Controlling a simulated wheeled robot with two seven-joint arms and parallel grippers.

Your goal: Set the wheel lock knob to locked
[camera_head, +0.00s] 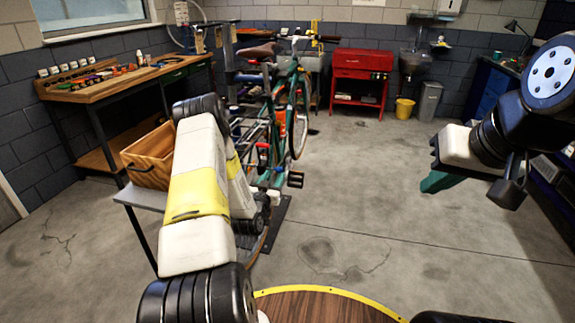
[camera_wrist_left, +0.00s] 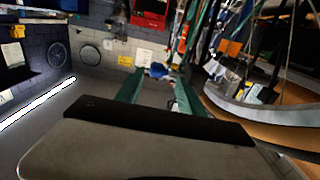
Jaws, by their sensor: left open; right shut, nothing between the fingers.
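I cannot make out the wheel lock knob in either view. The green bicycle (camera_head: 301,88) stands at the back centre of the head view, partly hidden by my left arm. In the left wrist view, a wheel rim (camera_wrist_left: 262,116) with spokes curves through the right side. My left gripper (camera_wrist_left: 160,90) shows two green fingers, apart, with nothing held between them; the rim is to their right. In the head view my left gripper is hidden or not clear behind its arm. My right gripper (camera_head: 438,182) is shut and empty at the right, over bare floor, far from the bicycle.
A wooden workbench (camera_head: 120,80) with small parts stands at the left, with a wooden crate (camera_head: 150,155) near it. A red tool cabinet (camera_head: 361,66), yellow bucket (camera_head: 404,108) and grey bin (camera_head: 429,100) stand at the back. The floor at centre right is clear.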

